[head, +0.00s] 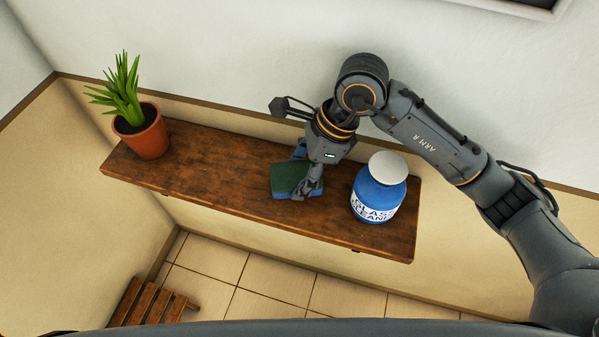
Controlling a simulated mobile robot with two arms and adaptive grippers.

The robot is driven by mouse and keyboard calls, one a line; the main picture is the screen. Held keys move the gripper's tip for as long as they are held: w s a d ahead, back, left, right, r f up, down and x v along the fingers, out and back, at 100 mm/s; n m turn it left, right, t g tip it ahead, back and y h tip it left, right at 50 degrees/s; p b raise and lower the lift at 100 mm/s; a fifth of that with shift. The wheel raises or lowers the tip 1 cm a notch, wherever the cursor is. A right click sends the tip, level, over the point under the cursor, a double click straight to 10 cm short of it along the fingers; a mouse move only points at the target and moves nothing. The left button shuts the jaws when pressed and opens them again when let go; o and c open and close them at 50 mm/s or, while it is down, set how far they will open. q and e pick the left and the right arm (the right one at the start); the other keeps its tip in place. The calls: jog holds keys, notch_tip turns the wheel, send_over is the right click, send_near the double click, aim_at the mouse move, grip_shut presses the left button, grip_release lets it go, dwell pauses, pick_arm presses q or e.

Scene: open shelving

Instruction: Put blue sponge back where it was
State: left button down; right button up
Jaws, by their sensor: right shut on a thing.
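The blue sponge (288,180) has a dark green top face and blue sides. It is at the middle of the brown wooden shelf (215,165), between the plant and the glass cleaner jar. My right gripper (302,178) is over the sponge's right part, with its fingers shut on it. I cannot tell whether the sponge rests on the shelf board or is held just above it. The gripper hides part of the sponge. My left gripper is not in view.
A blue glass cleaner jar (379,190) with a white lid stands right of the gripper, close to it. A potted plant (142,130) stands at the shelf's left end. The board between plant and sponge is clear. A wooden slatted piece (140,302) is on the tiled floor below.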

jog(key=shift+f, duration=0.15)
jog(key=o, duration=1)
jog(key=shift+r, duration=0.35)
jog(key=p+v, duration=0.3)
jog(key=v, duration=0.4)
jog(key=shift+d+r, duration=0.1)
jog(key=shift+r, duration=0.05)
